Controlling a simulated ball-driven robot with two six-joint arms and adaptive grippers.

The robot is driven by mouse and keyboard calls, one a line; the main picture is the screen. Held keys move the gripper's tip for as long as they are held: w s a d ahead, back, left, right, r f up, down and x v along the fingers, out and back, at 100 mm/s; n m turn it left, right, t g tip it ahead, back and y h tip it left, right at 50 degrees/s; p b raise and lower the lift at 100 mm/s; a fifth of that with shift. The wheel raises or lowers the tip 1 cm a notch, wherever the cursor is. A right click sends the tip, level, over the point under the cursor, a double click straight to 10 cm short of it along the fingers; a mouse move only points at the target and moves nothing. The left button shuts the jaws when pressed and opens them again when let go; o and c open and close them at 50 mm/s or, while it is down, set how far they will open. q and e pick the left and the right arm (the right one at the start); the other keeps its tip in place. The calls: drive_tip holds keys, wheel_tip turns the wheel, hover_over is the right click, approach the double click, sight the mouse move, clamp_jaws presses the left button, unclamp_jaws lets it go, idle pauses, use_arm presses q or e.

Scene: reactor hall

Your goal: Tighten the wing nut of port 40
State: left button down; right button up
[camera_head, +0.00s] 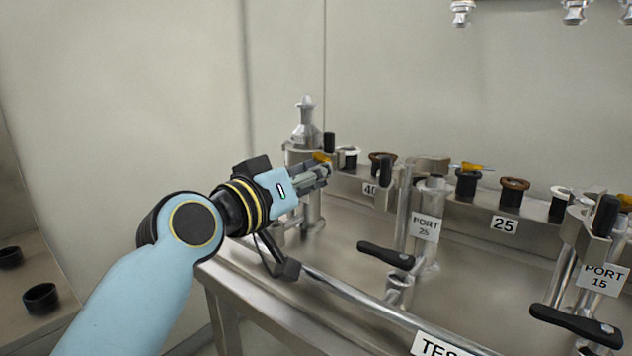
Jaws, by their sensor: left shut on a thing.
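My left gripper (322,172) reaches in from the left to the leftmost port, at the end of the metal rail. It is shut on the orange wing nut (321,157), which shows only as a small patch above the fingers. The port (303,146) is a steel fitting with a pointed top, and a black handle stands beside it. My fingers and wrist hide much of its front, and no port sign shows on it. The number plate 40 (369,189) is on the rail just to the right. My right gripper is not in view.
Port 25 (424,228) and port 15 (602,279) stand to the right, with black levers (385,255) in front. Several black, brown and white rings (514,192) sit along the rail. A steel tube runs along the bench front. Black cups (41,298) are at lower left.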

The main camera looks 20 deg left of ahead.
use_arm(q)
drive_tip(key=shift+f+m, duration=0.15)
drive_tip(key=shift+m, duration=0.35)
drive_tip(key=c, duration=1.5)
unclamp_jaws()
drive_tip(key=shift+o, duration=0.2)
drive_tip(key=v, duration=1.2)
